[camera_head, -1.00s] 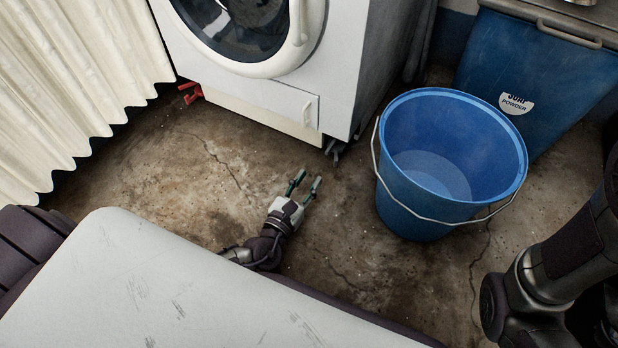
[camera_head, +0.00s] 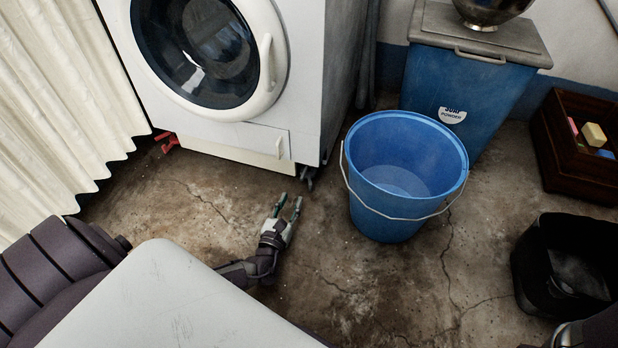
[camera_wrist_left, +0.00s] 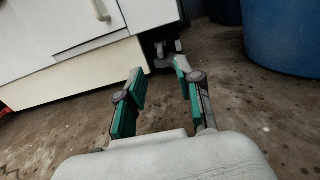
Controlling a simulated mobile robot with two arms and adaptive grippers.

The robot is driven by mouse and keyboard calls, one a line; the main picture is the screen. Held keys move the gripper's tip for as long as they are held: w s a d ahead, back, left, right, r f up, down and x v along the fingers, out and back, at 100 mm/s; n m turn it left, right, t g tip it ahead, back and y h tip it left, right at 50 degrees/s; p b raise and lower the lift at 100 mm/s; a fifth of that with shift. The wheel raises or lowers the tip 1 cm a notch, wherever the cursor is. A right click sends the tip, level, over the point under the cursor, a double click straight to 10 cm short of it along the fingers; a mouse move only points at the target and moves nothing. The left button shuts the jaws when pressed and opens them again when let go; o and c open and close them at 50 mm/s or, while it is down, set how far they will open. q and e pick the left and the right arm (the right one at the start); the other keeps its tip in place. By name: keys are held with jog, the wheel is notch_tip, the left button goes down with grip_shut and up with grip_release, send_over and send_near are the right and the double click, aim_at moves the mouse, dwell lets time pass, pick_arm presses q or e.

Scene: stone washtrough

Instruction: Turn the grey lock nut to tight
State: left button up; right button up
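The washing machine (camera_head: 225,85) stands at the back. Under its front right corner is a dark grey foot fitting (camera_head: 308,177), where the grey lock nut seems to be; it is small and I cannot make out the nut's position. In the left wrist view the grey fitting (camera_wrist_left: 164,50) shows just beyond the fingertips, partly hidden by the right finger. My left gripper (camera_head: 289,200) is low over the floor, open and empty, its fingers pointing at that corner, apart from it as far as I can see. Its green-padded fingers show in the wrist view (camera_wrist_left: 160,85).
A blue bucket (camera_head: 408,165) stands right of the gripper, before a blue soap powder bin (camera_head: 465,90). A red fitting (camera_head: 168,142) is under the machine's left corner. A black container (camera_head: 565,265) and wooden crate (camera_head: 575,165) stand right. A curtain (camera_head: 60,100) hangs left.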

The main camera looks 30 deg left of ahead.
aim_at(301, 177)
pick_arm(q)
jog(key=b+x, duration=0.4)
jog(key=x, duration=0.6)
jog(key=shift+f+b, duration=0.2)
jog(key=shift+b, duration=0.15)
jog(key=shift+w+a+r, duration=0.15)
jog(key=shift+w, duration=0.5)
jog(key=shift+s, duration=0.15)
jog(key=c, duration=0.6)
jog(key=shift+s+d, duration=0.15)
jog(key=shift+d, duration=0.1)
grip_shut()
